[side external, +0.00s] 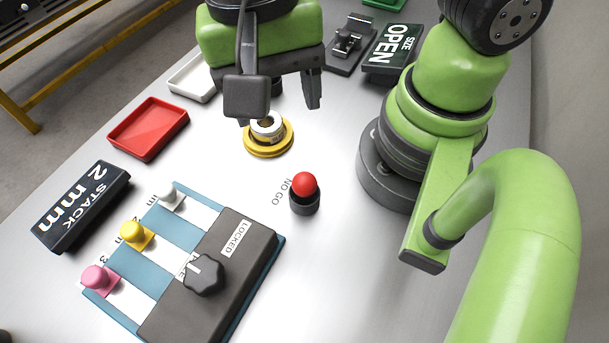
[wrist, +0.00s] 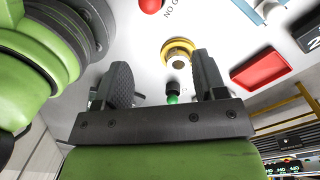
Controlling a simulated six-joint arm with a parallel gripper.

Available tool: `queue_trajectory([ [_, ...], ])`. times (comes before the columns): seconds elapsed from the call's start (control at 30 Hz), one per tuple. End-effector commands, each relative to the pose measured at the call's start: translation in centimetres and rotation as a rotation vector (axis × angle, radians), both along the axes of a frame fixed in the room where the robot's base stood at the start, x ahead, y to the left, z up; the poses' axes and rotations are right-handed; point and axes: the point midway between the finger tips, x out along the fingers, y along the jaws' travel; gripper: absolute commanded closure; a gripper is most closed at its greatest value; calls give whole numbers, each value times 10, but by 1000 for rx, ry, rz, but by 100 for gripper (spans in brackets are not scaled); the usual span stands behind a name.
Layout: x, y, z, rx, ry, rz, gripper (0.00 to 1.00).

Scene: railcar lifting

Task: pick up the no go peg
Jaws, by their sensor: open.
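The no go peg (side external: 305,184) shows a round red knob and stands upright in a dark round holder (side external: 304,204) beside the "NO GO" lettering, right of centre in the side view. Its red knob (wrist: 151,5) is cut by the top edge of the wrist view. My gripper (side external: 280,112) is open, behind and to the left of the peg in the side view and apart from it. In the wrist view its two fingers (wrist: 162,68) are spread. A green-knobbed piece (wrist: 172,98) appears between them, but I cannot tell how near it is.
A yellow ring base (side external: 268,148) with a silver collar (side external: 267,128) lies between gripper and peg. A teal-and-grey lock block (side external: 215,265) with coloured knobs stands in front. A red tray (side external: 148,128) and white tray (side external: 192,78) lie left. Clear table surrounds the peg.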

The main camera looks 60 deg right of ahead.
Motion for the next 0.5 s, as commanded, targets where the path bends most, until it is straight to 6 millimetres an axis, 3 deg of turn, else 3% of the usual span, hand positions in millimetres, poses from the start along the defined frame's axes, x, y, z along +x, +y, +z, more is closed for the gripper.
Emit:
queue_trajectory([
  [0.1, -11, 9, -23, -78, 52, -42, 35],
  [0.5, -23, 8, -69, -125, 74, -79, 35],
])
